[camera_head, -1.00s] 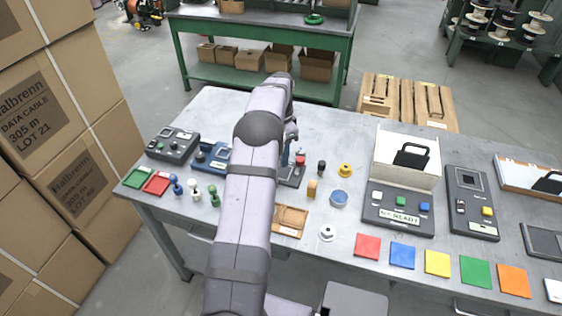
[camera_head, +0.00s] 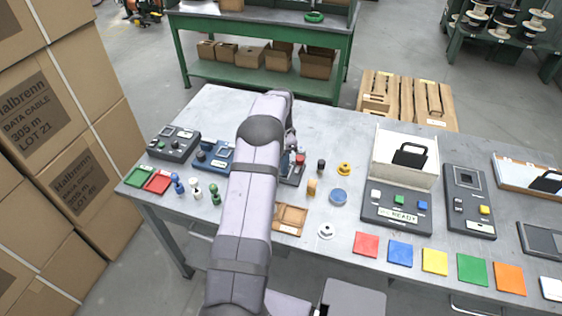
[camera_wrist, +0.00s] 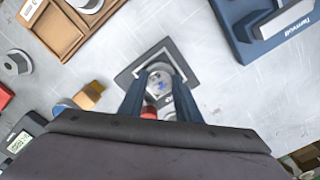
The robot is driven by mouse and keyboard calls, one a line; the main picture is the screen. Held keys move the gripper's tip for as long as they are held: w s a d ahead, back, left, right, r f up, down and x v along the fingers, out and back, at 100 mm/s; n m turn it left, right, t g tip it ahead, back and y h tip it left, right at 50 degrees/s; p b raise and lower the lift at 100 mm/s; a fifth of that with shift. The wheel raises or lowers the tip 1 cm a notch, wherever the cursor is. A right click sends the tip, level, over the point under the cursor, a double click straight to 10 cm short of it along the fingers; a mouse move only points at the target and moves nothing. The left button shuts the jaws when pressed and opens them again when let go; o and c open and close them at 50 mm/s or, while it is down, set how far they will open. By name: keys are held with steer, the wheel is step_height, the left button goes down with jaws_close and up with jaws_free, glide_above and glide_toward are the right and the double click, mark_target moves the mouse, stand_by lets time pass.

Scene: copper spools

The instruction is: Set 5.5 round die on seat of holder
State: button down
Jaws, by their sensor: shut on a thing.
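My gripper (camera_wrist: 159,88) is shut on a round silver-grey die (camera_wrist: 160,74) in the wrist view, held between its two dark blue fingers. Behind the die lies the holder, a dark square plate with a pale square outline (camera_wrist: 135,76). The die overlaps the holder's middle in this view, so I cannot tell whether it touches the seat. A red part (camera_wrist: 149,112) shows by the left finger. In the head view my arm hides the die and most of the holder; a dark edge of the holder (camera_head: 291,181) shows to the right of the arm.
A blue device (camera_head: 214,156) is at left, also in the wrist view (camera_wrist: 262,25). Bare table lies between it and the holder.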

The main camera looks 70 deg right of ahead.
steer(key=shift+f, duration=0.15)
steer(key=c, duration=1.3)
jaws_free()
steer(key=shift+r, duration=0.35)
step_height(320, 180, up, 12)
steer(key=b, duration=0.3)
steer(key=shift+w, duration=0.1)
